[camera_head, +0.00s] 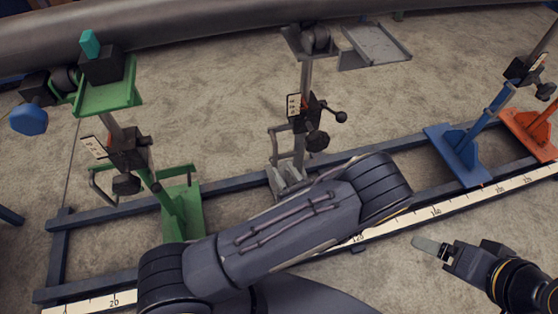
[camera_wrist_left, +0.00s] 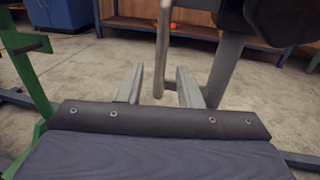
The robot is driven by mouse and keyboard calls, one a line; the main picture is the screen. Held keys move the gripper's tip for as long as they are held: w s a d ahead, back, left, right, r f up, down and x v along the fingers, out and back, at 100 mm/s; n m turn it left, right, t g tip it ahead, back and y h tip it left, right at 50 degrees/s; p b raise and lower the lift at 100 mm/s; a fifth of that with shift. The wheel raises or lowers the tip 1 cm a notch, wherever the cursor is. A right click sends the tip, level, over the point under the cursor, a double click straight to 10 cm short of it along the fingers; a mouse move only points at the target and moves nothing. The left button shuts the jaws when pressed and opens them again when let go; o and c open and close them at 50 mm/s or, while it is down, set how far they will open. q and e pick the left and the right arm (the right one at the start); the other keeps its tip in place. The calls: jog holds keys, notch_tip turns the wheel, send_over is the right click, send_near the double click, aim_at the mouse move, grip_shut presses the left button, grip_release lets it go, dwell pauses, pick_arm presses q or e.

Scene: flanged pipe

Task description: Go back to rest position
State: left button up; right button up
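My left gripper (camera_wrist_left: 159,72) shows in the left wrist view with two pale grey fingers spread apart. A thin brownish post stands in line with the gap, but nothing is clearly held. In the head view my dark left arm crosses the lower middle, and I cannot make out its fingers. My right gripper (camera_head: 430,246) comes in at the lower right, with a pale fingertip pointing left. It is over the floor near the ruler and apart from the stands. Whether its fingers are open is unclear. The green stand (camera_head: 180,215) and grey stand (camera_head: 303,85) are upright beyond my left arm.
A blue stand (camera_head: 460,150) and an orange stand (camera_head: 530,128) stand on the rail to the right. A white ruler (camera_head: 440,211) runs along the near rail. A large grey pipe (camera_head: 190,30) lies across the back. A blue cabinet (camera_wrist_left: 60,14) is in the wrist background.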

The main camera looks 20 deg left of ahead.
pick_arm(q)
jog(key=shift+s+d, duration=0.45)
